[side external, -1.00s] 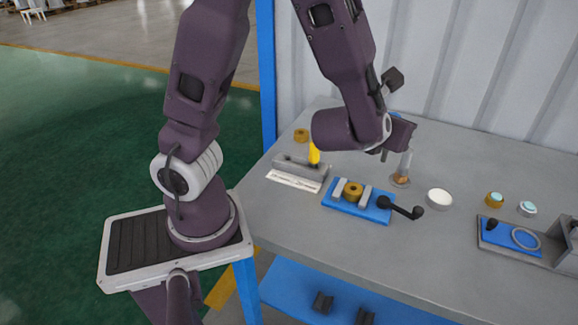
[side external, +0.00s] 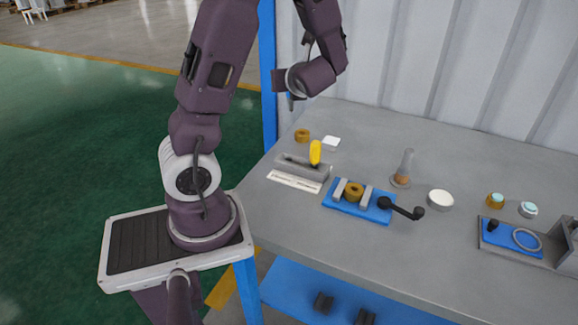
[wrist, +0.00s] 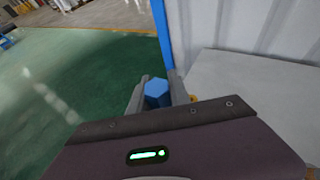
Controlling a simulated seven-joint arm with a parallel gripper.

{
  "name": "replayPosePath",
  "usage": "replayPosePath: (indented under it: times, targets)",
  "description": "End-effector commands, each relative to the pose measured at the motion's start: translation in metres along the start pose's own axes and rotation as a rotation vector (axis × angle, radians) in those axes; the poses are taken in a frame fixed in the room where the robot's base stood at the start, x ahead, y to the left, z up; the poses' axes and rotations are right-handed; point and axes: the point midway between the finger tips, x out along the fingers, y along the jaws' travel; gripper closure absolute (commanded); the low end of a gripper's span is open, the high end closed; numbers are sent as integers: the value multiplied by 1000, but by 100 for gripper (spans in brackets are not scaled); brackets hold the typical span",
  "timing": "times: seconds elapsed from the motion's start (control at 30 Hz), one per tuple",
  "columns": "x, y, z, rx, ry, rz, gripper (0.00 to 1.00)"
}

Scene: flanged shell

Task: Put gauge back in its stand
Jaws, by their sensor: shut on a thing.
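My gripper (side external: 290,98) is raised at the back left, beyond the table's left end and near the blue post. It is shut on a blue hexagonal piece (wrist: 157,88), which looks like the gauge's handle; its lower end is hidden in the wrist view. In the side view only a small bit of blue shows at the fingers. A grey slotted block (side external: 303,168) with a label strip in front, likely the stand, sits at the table's left. A yellow upright piece (side external: 315,152) stands at it. My gripper is well above and behind this block.
A blue fixture (side external: 345,208) with a black crank stands in front right. A clear cylinder (side external: 405,165), a white round dish (side external: 440,199) and another blue-plated fixture (side external: 510,238) lie farther right.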

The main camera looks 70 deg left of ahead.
Motion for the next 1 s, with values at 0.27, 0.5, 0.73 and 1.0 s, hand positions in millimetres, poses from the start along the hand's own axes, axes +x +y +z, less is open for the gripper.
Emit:
replayPosePath:
  times: [0.27, 0.5, 0.73, 1.0]
  targets:
    - [17, 6, -31, 0, 1, 22, 100]
    - [29, 6, -61, 2, 3, 22, 100]
    - [47, 5, -103, -2, 1, 19, 100]
    - [61, 5, -138, -7, 0, 17, 100]
